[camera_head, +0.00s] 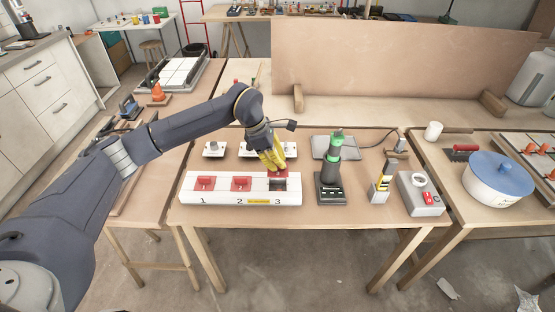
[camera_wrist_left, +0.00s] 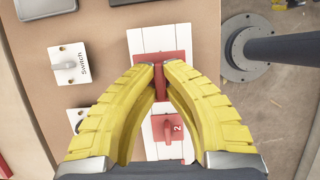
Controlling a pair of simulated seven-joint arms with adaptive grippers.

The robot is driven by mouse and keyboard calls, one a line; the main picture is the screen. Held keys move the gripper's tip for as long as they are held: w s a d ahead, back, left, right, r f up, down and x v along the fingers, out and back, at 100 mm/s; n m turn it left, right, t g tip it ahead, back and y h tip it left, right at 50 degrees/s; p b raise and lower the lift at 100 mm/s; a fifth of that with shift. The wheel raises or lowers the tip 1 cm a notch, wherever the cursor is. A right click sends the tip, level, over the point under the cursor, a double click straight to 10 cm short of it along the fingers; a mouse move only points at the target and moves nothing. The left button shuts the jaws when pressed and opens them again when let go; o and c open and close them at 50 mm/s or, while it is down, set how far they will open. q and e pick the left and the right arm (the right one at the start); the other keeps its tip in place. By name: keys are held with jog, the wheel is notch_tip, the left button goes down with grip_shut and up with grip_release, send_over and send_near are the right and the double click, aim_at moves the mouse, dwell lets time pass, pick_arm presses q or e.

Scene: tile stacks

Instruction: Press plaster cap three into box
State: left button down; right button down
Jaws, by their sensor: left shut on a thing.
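A long white box (camera_head: 222,195) on the table carries the numbers 1, 2 and 3. Red caps sit at position one (camera_head: 205,183) and position two (camera_head: 241,183); cap two also shows in the left wrist view (camera_wrist_left: 168,128). My left gripper (camera_head: 274,167) is shut on red cap three (camera_head: 283,174) by its raised handle. The cap (camera_wrist_left: 181,62) shows between and beyond the yellow fingers (camera_wrist_left: 160,68) in the left wrist view. In the head view it is over the back of the dark opening at position three (camera_head: 279,185). The exact gap is hidden. My right gripper is not in view.
White switch plates (camera_head: 214,149) lie behind the box. A black stand with a green-topped column (camera_head: 330,180) stands close to its right. Further right are a yellow-and-grey device (camera_head: 380,183) and a grey box with a red button (camera_head: 420,197). The table front is clear.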

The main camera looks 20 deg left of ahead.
aim_at(278, 171)
pick_arm(q)
jog(key=shift+f, duration=2.1)
jog(key=shift+f, duration=1.4)
dwell(0.8)
jog(key=c, duration=1.5)
grip_release()
jog(key=shift+r, duration=0.15)
jog(key=shift+v, duration=2.9)
jog(key=shift+a, duration=0.1)
